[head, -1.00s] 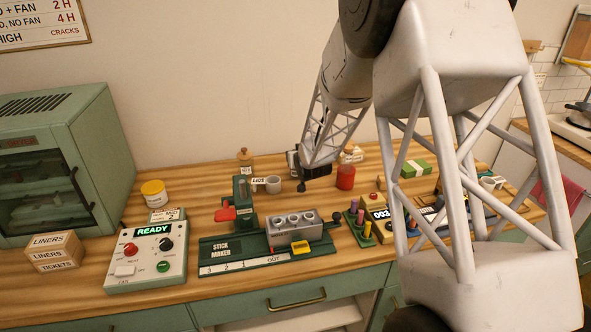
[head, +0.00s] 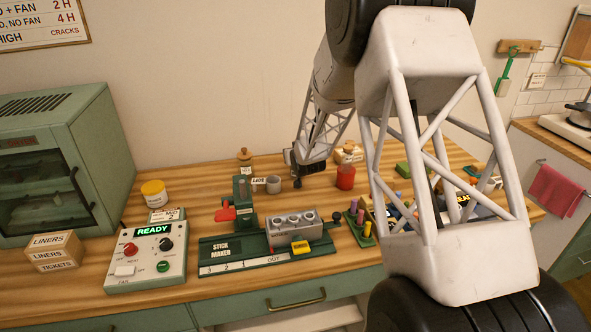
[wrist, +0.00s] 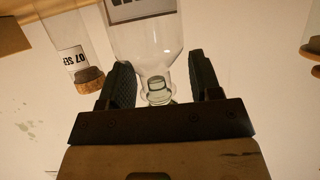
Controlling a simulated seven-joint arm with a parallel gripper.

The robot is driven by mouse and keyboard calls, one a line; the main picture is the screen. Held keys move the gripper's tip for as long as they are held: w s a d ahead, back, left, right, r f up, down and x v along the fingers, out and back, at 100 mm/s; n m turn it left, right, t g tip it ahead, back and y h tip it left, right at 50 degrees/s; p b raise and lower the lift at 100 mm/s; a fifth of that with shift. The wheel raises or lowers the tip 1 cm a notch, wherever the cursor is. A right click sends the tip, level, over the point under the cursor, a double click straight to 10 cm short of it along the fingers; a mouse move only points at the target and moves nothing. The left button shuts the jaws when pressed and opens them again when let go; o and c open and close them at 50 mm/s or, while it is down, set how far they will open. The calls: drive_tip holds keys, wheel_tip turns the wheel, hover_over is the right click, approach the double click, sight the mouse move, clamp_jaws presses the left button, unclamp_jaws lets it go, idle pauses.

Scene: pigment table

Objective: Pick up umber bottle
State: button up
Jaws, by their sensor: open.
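In the wrist view, a clear glass bottle (wrist: 145,45) with a dark-edged label lies between the two fingers of my gripper (wrist: 160,75). Its narrow neck points toward the palm, and the fingers stand apart on either side of it. I cannot read its label or see its contents, so I cannot tell whether it is the umber bottle. A corked bottle (wrist: 68,42) marked "07 SEP" is to its left. In the head view, my gripper (head: 295,172) is small and dark near the back of the table, left of a red jar (head: 345,178); the held-around bottle is not clear there.
A corked jar (head: 245,157) and a grey cup (head: 273,184) stand left of my gripper. The green stick maker (head: 215,248) and control box (head: 145,262) are nearer the front. A yellow-lidded tub (head: 153,193) is at left. My arm hides much of the right side.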

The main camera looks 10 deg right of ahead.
idle(0.4)
clamp_jaws()
idle(0.4)
wheel_tip(320, 180, up, 10)
idle(0.6)
idle(0.5)
